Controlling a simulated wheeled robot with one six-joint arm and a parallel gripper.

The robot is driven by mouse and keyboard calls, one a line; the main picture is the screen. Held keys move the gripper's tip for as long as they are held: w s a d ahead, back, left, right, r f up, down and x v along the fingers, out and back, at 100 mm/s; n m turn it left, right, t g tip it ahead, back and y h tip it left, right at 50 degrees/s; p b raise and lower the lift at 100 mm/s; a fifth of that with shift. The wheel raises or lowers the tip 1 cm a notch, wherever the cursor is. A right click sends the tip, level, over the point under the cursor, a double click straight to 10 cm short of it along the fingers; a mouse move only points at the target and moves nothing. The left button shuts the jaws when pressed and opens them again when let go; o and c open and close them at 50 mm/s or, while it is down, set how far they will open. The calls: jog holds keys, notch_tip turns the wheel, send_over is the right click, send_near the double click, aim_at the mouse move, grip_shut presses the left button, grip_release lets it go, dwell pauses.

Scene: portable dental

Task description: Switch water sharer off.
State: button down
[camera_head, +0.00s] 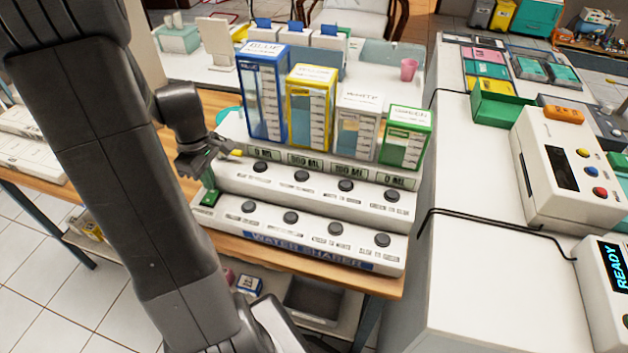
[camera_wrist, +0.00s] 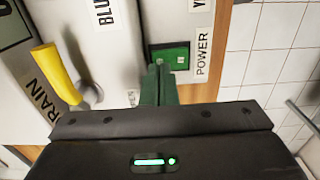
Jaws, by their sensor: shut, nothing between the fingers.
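The water sharer (camera_head: 330,245) is a white stepped machine on a wooden table, with rows of dark round buttons. Its green power switch (camera_head: 208,198) is at its left end. The switch also shows in the wrist view (camera_wrist: 176,52), beside a POWER label (camera_wrist: 202,53). My gripper (camera_head: 209,184) is shut and empty, its green fingers pointing down at the switch. In the wrist view its fingertips (camera_wrist: 158,70) overlap the switch's near left part. I cannot tell whether they touch it. The fingers hide part of the switch.
A yellow drain lever (camera_wrist: 55,72) stands left of the fingers in the wrist view. Blue (camera_head: 265,95), yellow (camera_head: 310,105), white (camera_head: 357,130) and green (camera_head: 405,137) containers stand on the machine. A white counter (camera_head: 480,260) with devices is at right. Tiled floor lies at left.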

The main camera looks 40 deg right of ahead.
jog(key=shift+f+b, duration=0.7)
jog(key=shift+f, duration=0.25)
dwell(0.4)
jog(key=shift+r+p, duration=2.95)
jog(key=shift+r, duration=0.65)
jog(key=shift+f, duration=0.2)
notch_tip(320, 180, down, 7)
jog(key=b, duration=0.6)
jog(key=shift+r, duration=0.2)
jog(key=shift+r, duration=0.1)
